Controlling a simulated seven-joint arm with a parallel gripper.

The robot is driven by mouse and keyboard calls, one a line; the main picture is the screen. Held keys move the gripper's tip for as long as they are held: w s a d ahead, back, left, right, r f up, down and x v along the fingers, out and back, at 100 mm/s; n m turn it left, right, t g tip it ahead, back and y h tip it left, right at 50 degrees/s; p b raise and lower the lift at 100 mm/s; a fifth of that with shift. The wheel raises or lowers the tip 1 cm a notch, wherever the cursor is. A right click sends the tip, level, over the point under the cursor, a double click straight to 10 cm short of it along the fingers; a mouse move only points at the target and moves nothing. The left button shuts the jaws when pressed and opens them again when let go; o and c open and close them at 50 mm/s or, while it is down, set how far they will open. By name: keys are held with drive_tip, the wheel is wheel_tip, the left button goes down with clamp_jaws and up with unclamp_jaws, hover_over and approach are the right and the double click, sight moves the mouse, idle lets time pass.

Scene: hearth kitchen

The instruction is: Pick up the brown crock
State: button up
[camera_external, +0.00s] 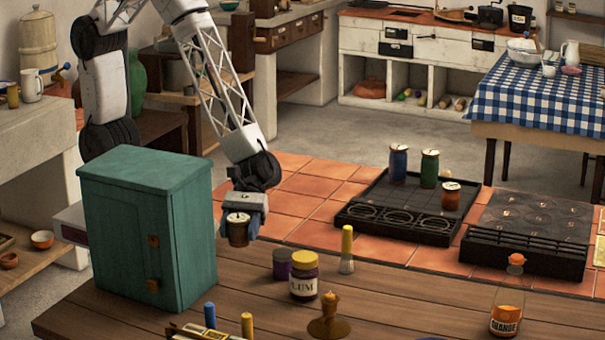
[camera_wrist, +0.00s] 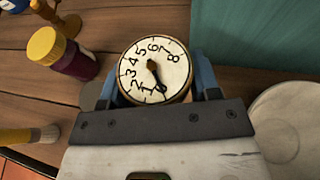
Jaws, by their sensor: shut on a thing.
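The brown crock (camera_external: 238,233) is between my gripper's fingers, beside the right side of the green cabinet, near the table's back edge. It is upright. Its cream dial top with black numbers and a pointer (camera_wrist: 155,70) faces the wrist camera. My gripper (camera_external: 244,212) points down and is shut on it, with one blue finger on each side in the wrist view (camera_wrist: 157,85). The crock's lower body is hidden in the wrist view. I cannot tell whether its base touches the wooden table (camera_external: 420,308).
The green cabinet (camera_external: 130,235) stands close at left. A plum jar (camera_external: 303,283), a purple jar (camera_external: 282,264), a brush (camera_external: 347,250), a candle holder (camera_external: 329,320) and an orange bottle (camera_external: 507,305) stand on the table. Blue (camera_external: 398,165), green (camera_external: 429,169) and reddish (camera_external: 450,197) crocks stand on a black stove.

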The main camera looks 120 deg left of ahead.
drive_tip(key=shift+r, duration=1.45)
